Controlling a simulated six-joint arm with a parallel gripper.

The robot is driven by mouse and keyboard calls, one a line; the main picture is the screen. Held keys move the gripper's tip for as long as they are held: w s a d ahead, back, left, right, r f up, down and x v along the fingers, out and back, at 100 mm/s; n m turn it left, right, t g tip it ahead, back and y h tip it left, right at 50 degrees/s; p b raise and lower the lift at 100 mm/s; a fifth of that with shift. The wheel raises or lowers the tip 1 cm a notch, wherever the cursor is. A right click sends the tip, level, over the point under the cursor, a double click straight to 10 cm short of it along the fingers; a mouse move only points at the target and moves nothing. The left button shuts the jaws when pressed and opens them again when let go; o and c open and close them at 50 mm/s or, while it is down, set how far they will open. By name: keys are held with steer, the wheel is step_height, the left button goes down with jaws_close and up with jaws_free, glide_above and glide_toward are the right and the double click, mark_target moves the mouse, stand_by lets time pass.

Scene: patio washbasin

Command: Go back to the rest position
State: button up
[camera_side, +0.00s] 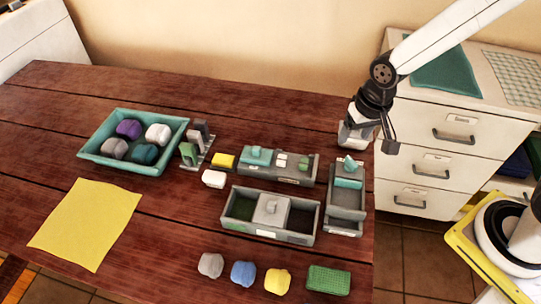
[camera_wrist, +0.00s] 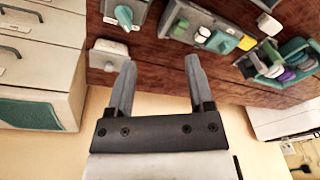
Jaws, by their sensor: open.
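My gripper (camera_side: 373,128) is raised at the table's right edge, in front of the white drawer cabinet. In the wrist view my gripper (camera_wrist: 158,68) has its two fingers wide apart, with nothing between them. A pale block (camera_wrist: 108,54) shows beyond the left finger; in the side view a pale piece (camera_side: 352,136) lies behind or beside the fingers, and I cannot tell whether they touch.
The teal tray (camera_side: 84,154) holds several rolled cloths. Grey boxes (camera_side: 228,222) stand right of centre, the nearest one (camera_side: 345,212) below my gripper. Rolled cloths (camera_side: 243,274) line the front edge. A yellow cloth (camera_side: 87,222) lies left. The white cabinet (camera_side: 430,165) stands right.

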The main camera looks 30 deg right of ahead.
steer(key=s+d+r+n, duration=0.2)
steer(key=s+d, duration=0.3)
steer(key=d, duration=0.1)
steer(key=shift+s+n+t, duration=0.2)
steer(key=shift+n+t, duration=0.2)
